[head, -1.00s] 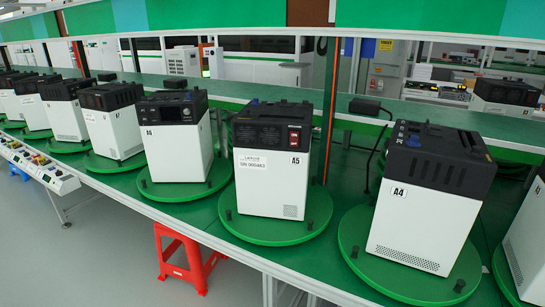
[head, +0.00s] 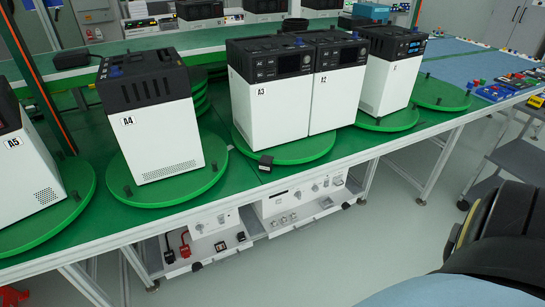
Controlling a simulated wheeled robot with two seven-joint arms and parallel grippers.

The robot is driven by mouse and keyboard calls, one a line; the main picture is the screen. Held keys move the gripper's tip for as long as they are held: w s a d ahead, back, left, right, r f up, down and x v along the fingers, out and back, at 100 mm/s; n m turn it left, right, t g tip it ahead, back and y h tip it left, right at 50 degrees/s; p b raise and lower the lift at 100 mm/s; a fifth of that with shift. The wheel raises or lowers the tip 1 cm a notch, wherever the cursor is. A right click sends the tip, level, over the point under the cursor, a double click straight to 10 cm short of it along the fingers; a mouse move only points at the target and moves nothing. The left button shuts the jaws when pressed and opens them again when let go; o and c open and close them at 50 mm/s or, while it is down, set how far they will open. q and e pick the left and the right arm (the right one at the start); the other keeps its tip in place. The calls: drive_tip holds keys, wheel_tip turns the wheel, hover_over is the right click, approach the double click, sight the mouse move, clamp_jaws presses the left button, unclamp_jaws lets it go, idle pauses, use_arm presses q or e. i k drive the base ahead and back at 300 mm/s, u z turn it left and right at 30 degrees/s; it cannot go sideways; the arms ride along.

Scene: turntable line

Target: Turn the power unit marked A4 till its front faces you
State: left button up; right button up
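The power unit marked A4 (head: 155,130) is a white box with a black top. It stands upright on a round green turntable (head: 190,188) left of the middle in the head view. No control panel shows on that side. Neither gripper is in view.
Unit A5 (head: 28,170) stands left of A4. Units A3 (head: 268,108) and A2 (head: 338,95) stand close together on the right, with another unit (head: 388,80) beyond. A grey cart (head: 515,155) stands at the right. Floor in front is clear.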

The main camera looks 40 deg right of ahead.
sight(120, 182)
drive_tip(key=z, duration=0.7)
drive_tip(key=k, duration=0.95)
drive_tip(key=z, duration=0.85)
drive_tip(key=i, duration=1.4)
drive_tip(key=u, duration=1.35)
drive_tip(key=i, duration=0.7)
drive_tip(key=u, duration=0.75)
